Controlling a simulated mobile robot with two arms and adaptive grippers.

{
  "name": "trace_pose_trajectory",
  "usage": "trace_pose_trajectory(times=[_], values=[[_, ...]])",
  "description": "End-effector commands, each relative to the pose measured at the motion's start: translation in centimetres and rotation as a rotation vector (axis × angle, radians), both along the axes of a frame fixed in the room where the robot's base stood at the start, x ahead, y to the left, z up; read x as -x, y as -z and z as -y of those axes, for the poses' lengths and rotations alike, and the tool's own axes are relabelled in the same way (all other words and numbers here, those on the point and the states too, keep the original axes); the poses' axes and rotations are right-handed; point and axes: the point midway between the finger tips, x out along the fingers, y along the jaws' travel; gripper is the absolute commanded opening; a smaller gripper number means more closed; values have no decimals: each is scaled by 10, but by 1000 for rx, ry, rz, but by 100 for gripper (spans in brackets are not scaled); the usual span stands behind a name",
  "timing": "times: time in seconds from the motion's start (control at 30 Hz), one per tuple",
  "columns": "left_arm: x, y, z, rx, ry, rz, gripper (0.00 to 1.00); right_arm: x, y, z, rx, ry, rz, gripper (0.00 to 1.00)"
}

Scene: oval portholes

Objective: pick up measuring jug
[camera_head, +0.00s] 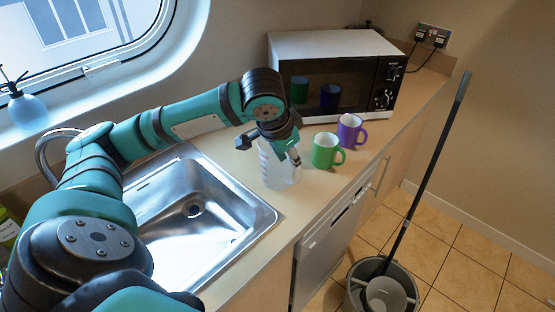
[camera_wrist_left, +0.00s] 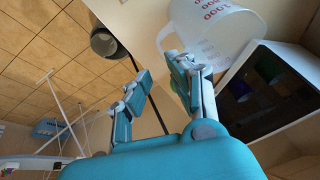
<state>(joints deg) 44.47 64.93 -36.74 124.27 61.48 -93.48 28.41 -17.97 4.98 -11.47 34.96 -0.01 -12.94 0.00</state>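The measuring jug (camera_head: 277,173) is clear, pale plastic and stands on the counter between the sink and the green mug. In the left wrist view the jug (camera_wrist_left: 222,32) shows red markings, with its handle side toward the fingers. My left gripper (camera_head: 279,148) is at the jug's upper part in the head view and hides some of its rim. In the left wrist view the fingers of the left gripper (camera_wrist_left: 156,72) are apart with nothing held between them; one fingertip is close to the jug's handle. I cannot tell whether it touches. My right gripper is not in view.
A green mug (camera_head: 326,151) and a purple mug (camera_head: 350,132) stand right of the jug, before the microwave (camera_head: 335,75). The steel sink (camera_head: 240,215) lies left. A mop (camera_head: 425,180) stands in a bucket (camera_head: 357,290) on the tiled floor.

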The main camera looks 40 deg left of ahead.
Motion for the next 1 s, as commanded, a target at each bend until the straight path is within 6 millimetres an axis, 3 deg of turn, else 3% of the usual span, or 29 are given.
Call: trace_pose_trajectory(times=[0.17,0.4,0.5,0.73,1.0], values=[[-14,31,-1,2,-2,-3,21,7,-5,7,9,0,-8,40],[-22,48,-2,1,0,-1,21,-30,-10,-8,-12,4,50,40],[-26,57,-3,0,0,-4,21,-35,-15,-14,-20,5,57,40],[-39,88,-5,1,1,-2,21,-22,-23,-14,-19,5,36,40],[-42,94,-5,0,1,1,21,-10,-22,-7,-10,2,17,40]])
